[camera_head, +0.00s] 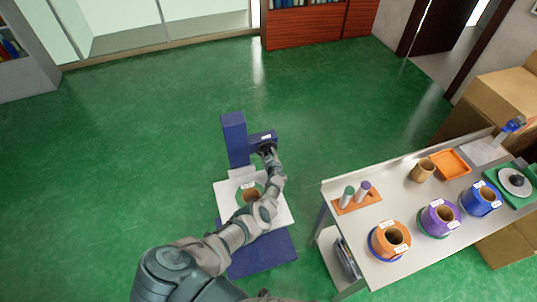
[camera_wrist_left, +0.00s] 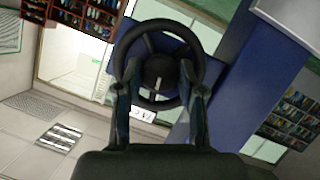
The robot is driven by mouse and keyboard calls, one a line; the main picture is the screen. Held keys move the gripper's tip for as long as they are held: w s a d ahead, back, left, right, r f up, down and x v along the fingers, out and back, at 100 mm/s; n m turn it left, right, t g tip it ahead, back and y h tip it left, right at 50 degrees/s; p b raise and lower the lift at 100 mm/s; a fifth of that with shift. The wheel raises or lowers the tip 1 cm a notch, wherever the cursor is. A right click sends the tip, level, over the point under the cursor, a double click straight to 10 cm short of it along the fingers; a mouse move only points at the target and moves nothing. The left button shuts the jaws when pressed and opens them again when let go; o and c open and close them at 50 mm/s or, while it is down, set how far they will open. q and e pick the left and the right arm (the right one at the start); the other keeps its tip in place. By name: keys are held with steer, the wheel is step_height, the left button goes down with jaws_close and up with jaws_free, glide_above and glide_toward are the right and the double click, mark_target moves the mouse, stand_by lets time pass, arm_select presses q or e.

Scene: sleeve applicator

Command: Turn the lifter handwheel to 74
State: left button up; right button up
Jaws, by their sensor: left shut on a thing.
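The lifter handwheel (camera_wrist_left: 158,76) is a black ring with spokes and a dark hub, and it fills the upper middle of the left wrist view. A pale mark shows on its hub. The blue lifter (camera_head: 235,140) stands on the floor in the head view, with a white platform (camera_head: 227,207) at its front. In the head view the left gripper (camera_head: 268,152) covers most of the wheel. A white label by the wheel is too small to read. My right gripper is not in view.
A ring-shaped part with a tan core (camera_head: 250,196) sits on the platform, partly behind my arm. A grey table (camera_head: 335,189) at the right holds orange, purple and blue spools, a tan cup and an orange tray (camera_head: 450,163). Green floor is free behind the lifter.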

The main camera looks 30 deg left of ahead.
arm_select(q)
steer(key=shift+w+d+m, duration=0.1)
steer(key=shift+w+m, duration=0.05)
steer(key=shift+m, duration=0.35)
steer(key=shift+g, duration=0.3)
steer(key=o, duration=0.9)
steer(key=shift+f, duration=0.1)
steer(key=shift+o, duration=1.2)
steer(key=shift+w+f, duration=0.15)
steer(key=v, duration=0.7)
steer(key=shift+d, duration=0.2)
